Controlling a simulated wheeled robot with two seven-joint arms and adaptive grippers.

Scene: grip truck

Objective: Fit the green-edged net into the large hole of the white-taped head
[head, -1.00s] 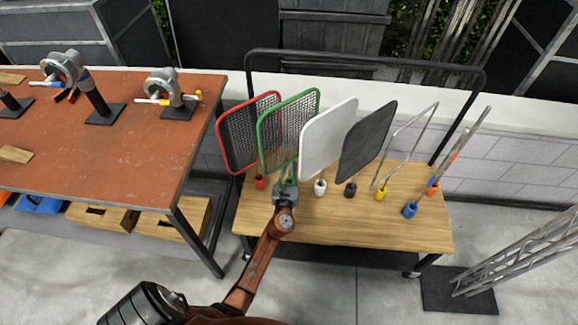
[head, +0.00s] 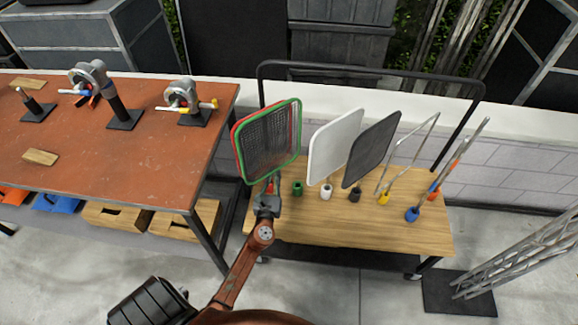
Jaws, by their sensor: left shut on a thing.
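The green-edged net (head: 266,168) is a square mesh panel with a green rim, held upright just in front of the red-edged net. My left gripper (head: 269,190) is shut on its stem, below the panel, above the front left of the wooden cart. The green socket (head: 297,188) on the cart stands empty. Grip heads stand on the red-brown table at left: one (head: 183,96) with pale and yellow parts, one (head: 88,74) with blue and red parts. White tape and hole sizes are too small to tell. My right gripper is not in view.
The red-edged net (head: 236,128) is mostly hidden behind the green one. A white panel (head: 335,146), a black panel (head: 371,150) and metal frames stand right on the wooden cart (head: 350,228). The red-brown table (head: 130,160) has clear surface before the heads. A truss (head: 525,250) stands at right.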

